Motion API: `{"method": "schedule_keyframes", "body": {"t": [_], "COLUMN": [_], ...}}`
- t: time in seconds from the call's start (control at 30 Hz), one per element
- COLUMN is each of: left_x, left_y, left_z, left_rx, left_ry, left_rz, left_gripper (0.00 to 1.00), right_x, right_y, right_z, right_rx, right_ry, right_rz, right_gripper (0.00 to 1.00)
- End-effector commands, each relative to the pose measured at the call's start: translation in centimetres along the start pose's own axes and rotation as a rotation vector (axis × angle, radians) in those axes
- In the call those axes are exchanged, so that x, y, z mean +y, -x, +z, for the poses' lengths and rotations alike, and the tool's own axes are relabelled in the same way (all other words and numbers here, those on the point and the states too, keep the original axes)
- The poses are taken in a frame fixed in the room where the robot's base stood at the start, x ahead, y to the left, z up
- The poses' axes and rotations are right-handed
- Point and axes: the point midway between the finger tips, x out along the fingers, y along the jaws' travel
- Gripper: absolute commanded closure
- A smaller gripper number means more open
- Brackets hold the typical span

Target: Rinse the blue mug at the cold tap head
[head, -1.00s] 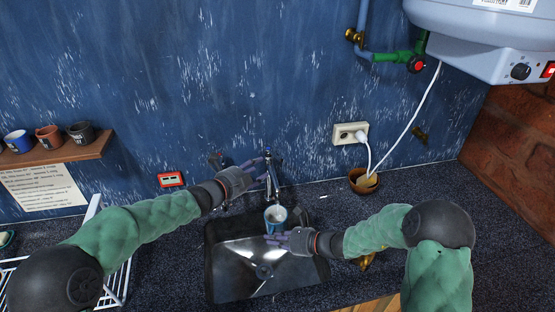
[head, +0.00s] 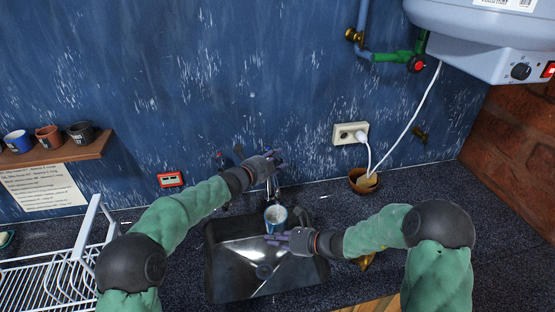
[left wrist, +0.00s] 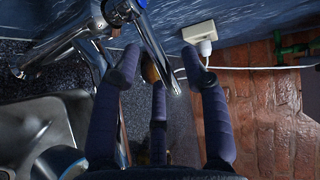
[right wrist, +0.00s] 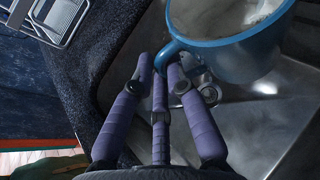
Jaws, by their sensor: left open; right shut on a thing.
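The blue mug (head: 276,213) is held upright over the back of the sink, below the tap. My right gripper (head: 274,239) is shut on its handle; the right wrist view shows the mug (right wrist: 235,52) and my right gripper (right wrist: 162,62) at the handle. The mug's inside looks whitish. The metal tap (left wrist: 155,48) shows a blue part near its top in the left wrist view. My left gripper (head: 278,160) is open beside the upper tap, mostly hiding it in the head view.
The dark sink basin (head: 225,285) lies below. A white dish rack (head: 50,275) stands left. A shelf (head: 60,151) holds several mugs. A socket (head: 350,132) with a plugged cable and a brown bowl (head: 362,183) are right of the tap.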

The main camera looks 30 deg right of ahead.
Motion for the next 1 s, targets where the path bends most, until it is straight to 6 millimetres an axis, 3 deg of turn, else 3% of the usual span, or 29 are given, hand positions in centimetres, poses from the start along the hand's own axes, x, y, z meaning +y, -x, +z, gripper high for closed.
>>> {"method": "schedule_keyframes", "body": {"t": [0.2, 0.6, 0.77, 1.0], "left_x": [-0.03, -0.02, -0.01, 0.01], "left_y": [-1.05, -1.29, -1.28, -1.26], "left_z": [-0.06, -0.06, -0.05, -0.01], "left_rx": [0.001, 0.0, 0.0, 0.003], "left_ry": [-0.001, 0.0, 0.0, -0.001], "left_rz": [-0.001, 0.0, 0.0, -0.001], "left_gripper": [0.55, 0.55, 1.0, 1.0], "right_x": [-0.1, -0.1, -0.1, -0.1], "right_y": [0.04, 0.04, 0.04, 0.04], "right_z": [0.18, 0.17, 0.17, 0.17], "right_rx": [-0.003, -0.003, -0.003, -0.003], "right_ry": [0.004, 0.004, 0.004, 0.004], "right_rz": [-0.001, -0.001, -0.001, -0.001], "right_gripper": [1.0, 1.0, 1.0, 1.0]}}
